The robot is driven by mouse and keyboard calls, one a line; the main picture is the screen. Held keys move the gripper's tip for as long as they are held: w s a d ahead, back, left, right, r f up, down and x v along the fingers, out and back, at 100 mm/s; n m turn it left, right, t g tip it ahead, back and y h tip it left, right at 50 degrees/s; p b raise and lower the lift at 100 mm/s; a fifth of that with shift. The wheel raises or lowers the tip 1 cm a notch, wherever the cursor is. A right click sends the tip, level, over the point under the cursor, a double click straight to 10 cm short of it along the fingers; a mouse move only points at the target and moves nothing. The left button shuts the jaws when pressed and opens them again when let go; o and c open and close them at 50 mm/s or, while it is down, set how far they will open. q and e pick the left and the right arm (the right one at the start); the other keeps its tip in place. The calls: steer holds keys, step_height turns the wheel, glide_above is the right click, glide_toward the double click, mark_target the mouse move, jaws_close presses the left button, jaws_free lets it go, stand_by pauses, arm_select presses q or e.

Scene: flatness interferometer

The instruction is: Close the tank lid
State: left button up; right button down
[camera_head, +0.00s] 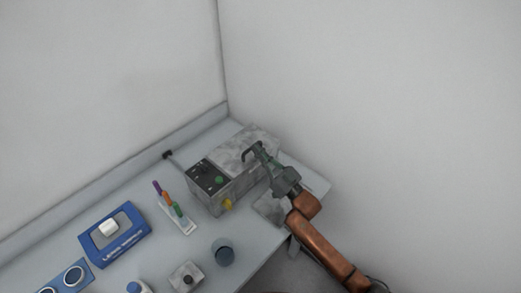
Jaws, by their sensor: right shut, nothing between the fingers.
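My left gripper is not in view.
A rack with coloured pens (178,218), a blue device (115,235), a dark cup (223,252) and a small grey box (186,277) stand on the bench left of the tank. A grey plate (270,208) lies beside the tank. Walls close in the back and right.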

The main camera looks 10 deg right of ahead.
steer(key=shift+f, duration=0.3)
step_height(320, 180, up, 6)
steer(key=f+p, duration=0.1)
steer(key=p, duration=0.3)
steer(key=f+b+v, duration=0.1)
steer(key=v, duration=1)
steer(key=shift+w, duration=0.2)
